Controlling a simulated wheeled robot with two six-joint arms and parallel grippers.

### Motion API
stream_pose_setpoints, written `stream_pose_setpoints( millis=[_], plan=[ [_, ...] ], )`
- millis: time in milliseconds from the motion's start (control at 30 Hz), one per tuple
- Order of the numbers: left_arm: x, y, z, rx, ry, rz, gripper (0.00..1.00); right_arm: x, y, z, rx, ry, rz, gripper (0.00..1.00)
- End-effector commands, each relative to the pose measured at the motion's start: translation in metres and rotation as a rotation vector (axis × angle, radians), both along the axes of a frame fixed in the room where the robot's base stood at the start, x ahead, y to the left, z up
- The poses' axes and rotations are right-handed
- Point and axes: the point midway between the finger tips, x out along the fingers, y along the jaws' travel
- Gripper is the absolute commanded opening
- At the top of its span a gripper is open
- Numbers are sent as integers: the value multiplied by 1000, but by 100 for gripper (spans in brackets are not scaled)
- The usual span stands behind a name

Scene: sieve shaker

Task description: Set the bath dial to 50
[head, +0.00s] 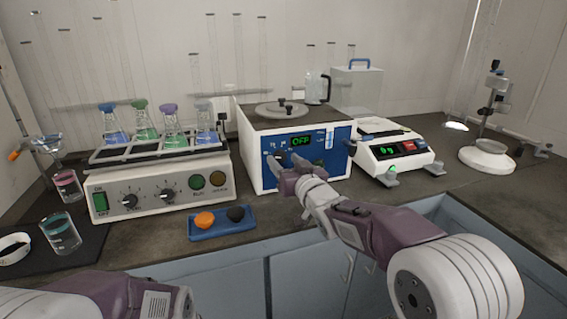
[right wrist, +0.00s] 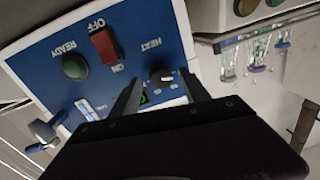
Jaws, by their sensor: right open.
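The water bath (head: 292,118) is a white box with a blue front panel, and its green display (head: 302,141) reads OFF. In the right wrist view the panel is upside down, with a black dial (right wrist: 161,77) marked HEAT, a red ON/OFF switch (right wrist: 105,46) and a dark green READY lamp (right wrist: 75,67). My right gripper (head: 289,167) is in front of the panel's lower left part. In the right wrist view its open fingers (right wrist: 160,92) point at the dial, which shows between their tips. I cannot tell whether they touch it. My left gripper is out of view.
A shaker (head: 160,184) with several flasks stands left of the bath, and a balance (head: 396,150) stands right. A blue tray (head: 222,231) with an orange and a black piece lies in front. A grey tap (right wrist: 42,130) sticks out of the bath panel.

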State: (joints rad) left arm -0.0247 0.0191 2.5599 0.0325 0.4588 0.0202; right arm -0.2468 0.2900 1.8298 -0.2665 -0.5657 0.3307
Motion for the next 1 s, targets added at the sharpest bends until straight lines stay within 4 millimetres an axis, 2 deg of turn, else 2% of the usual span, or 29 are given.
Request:
stream_pose_setpoints(
  millis=[100,367,500,567,833,1000],
  plan=[
    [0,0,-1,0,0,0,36,9,4,-1,0,1,0,54],
    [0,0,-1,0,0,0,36,10,5,0,0,0,0,54],
    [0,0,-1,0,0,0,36,10,4,0,0,0,0,15],
    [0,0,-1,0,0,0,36,10,4,0,0,0,0,0],
    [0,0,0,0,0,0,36,10,4,0,22,9,0,0],
    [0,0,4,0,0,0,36,10,5,0,95,32,1,0]
  ],
)
